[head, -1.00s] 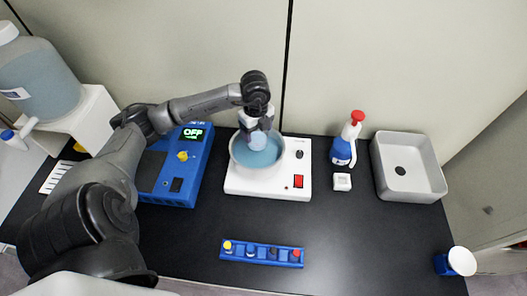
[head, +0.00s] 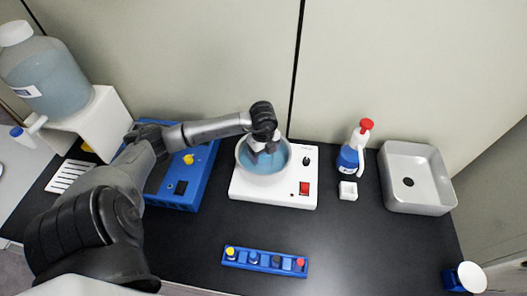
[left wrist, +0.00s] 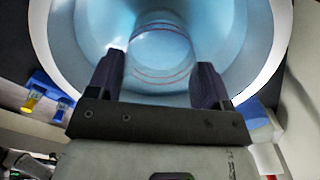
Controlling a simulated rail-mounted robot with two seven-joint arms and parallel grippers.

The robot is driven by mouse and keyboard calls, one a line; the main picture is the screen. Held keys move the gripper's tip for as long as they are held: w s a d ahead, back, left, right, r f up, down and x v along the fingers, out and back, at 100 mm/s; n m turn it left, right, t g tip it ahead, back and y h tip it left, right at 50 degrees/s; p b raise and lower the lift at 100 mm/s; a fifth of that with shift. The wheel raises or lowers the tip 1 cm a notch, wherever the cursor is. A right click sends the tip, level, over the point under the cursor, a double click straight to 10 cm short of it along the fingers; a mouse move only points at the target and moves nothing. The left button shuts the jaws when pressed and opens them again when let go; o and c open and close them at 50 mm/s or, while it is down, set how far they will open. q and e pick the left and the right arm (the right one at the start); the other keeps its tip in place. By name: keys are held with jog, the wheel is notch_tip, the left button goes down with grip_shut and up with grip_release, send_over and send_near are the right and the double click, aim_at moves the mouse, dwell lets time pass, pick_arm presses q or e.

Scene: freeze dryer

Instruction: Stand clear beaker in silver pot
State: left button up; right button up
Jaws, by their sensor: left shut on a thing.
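The silver pot (head: 240,163) sits on the white hot-plate-like unit and holds blue liquid. In the left wrist view its pale rim (left wrist: 45,45) curves around the gripper. My left gripper (head: 264,154) reaches down into the pot's mouth from above. It is shut on the clear beaker (left wrist: 160,48), which shows between the two dark fingers in the left wrist view. The beaker is inside the pot's rim. In the head view the gripper mostly hides it. I cannot tell whether its base touches the pot's bottom. My right gripper is in neither view.
The white unit (head: 250,192) has a red switch. Left of it is a blue device (head: 183,193).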

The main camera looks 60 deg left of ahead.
pick_arm(q)
jog(key=shift+f, duration=0.15)
jog(key=o, duration=1)
jog(key=shift+o, duration=0.2)
notch_tip(320, 180, up, 12)
jog(key=p, duration=0.1)
jog(key=shift+r, duration=0.2)
